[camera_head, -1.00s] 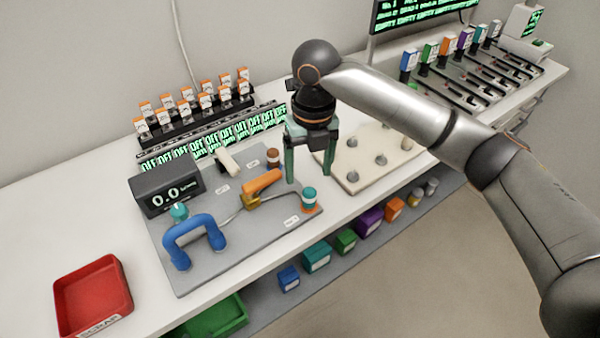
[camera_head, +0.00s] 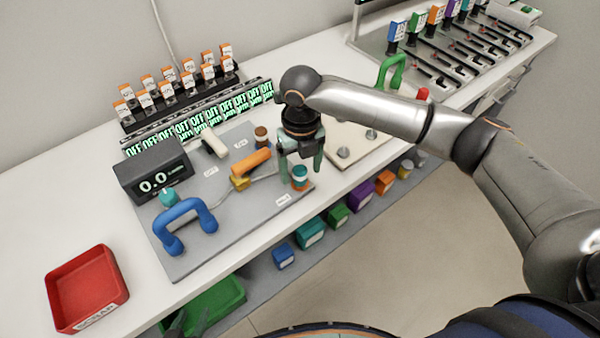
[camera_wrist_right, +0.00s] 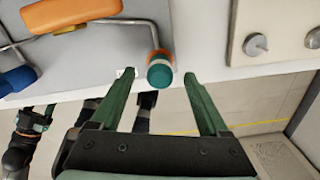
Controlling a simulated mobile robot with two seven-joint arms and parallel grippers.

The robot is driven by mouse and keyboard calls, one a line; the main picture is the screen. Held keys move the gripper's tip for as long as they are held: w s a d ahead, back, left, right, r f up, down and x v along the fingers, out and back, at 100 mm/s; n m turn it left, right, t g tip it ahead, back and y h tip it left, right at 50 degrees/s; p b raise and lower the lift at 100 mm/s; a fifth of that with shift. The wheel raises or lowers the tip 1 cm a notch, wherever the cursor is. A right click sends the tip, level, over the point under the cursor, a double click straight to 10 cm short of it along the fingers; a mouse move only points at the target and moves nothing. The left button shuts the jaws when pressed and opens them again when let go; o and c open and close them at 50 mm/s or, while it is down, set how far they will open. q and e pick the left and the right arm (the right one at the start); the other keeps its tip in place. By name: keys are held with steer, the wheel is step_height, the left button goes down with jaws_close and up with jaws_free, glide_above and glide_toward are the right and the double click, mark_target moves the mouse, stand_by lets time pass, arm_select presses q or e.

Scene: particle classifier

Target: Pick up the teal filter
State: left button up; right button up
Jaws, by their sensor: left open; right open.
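The teal filter (camera_head: 300,171), a short cylinder with a teal top and an orange lower band, stands at the front right edge of the grey board. My right gripper (camera_head: 301,168) is open and points down around or just above it. In the right wrist view the filter (camera_wrist_right: 160,73) lies between the open fingertips (camera_wrist_right: 157,75), with a gap on both sides; no contact shows. My left gripper (camera_head: 189,320) is partly visible at the bottom left, low by the green bin, away from the filter.
On the grey board (camera_head: 205,245) are a blue handle (camera_head: 185,222), an orange handle (camera_head: 250,162) and a display box (camera_head: 153,170). A cream plate (camera_head: 357,135) with pegs lies right of the gripper. A red tray (camera_head: 85,288) sits at left. Boxes line the shelf below.

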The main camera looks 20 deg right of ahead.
step_height(320, 180, down, 2)
steer(key=shift+f, duration=0.1)
jaws_close()
stand_by(0.6)
